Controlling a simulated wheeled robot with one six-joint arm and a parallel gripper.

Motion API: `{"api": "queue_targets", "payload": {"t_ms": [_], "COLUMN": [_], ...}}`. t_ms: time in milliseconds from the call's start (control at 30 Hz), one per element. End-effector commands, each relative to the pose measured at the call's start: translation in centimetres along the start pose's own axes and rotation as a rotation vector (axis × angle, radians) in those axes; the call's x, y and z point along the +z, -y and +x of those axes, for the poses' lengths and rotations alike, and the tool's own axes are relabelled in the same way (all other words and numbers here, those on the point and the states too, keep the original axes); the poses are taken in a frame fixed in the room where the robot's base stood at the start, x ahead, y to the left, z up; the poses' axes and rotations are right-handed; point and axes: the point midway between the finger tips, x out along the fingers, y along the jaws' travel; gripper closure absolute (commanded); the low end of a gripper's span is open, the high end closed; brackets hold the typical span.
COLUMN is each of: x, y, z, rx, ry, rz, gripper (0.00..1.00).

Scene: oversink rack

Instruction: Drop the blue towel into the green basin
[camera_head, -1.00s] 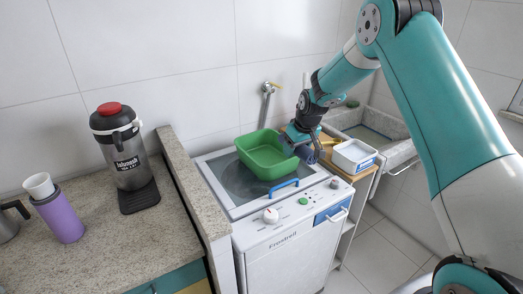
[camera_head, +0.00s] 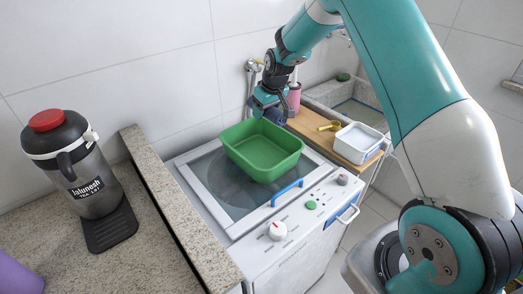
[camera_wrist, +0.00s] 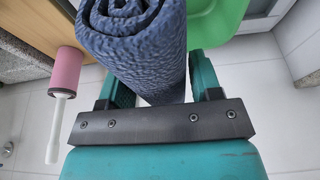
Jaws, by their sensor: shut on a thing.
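The blue towel (camera_wrist: 135,50) is a rolled, textured dark blue bundle in the wrist view. My gripper (camera_wrist: 160,85) is shut on it, with a finger on either side. In the head view my gripper (camera_head: 270,110) is at the back right rim of the green basin, and only a small part of the towel (camera_head: 275,117) shows there. The green basin (camera_head: 262,158) is upright on the washing machine's lid, and its visible inside is empty. A piece of the basin (camera_wrist: 218,22) shows beyond the towel in the wrist view. I cannot tell whether the towel touches the rim.
A wooden board right of the basin holds a white container (camera_head: 358,143), a yellow scoop (camera_head: 329,127) and a pink cylinder (camera_head: 294,96). A wall tap (camera_head: 252,72) is behind the basin. The stone counter (camera_head: 150,235) with a black jug (camera_head: 75,165) is at left.

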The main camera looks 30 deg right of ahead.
Motion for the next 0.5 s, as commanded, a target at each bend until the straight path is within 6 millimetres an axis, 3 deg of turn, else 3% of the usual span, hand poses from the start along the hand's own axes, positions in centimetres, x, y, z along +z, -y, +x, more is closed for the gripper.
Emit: {"api": "queue_targets", "payload": {"t_ms": [300, 500], "x": [1.3, 1.5], "y": [-0.1, -0.2], "z": [4.0, 4.6], "rx": [0.000, 0.001], "ry": [0.001, 0.000], "rz": [0.001, 0.002], "gripper": [0.65, 0.65]}}
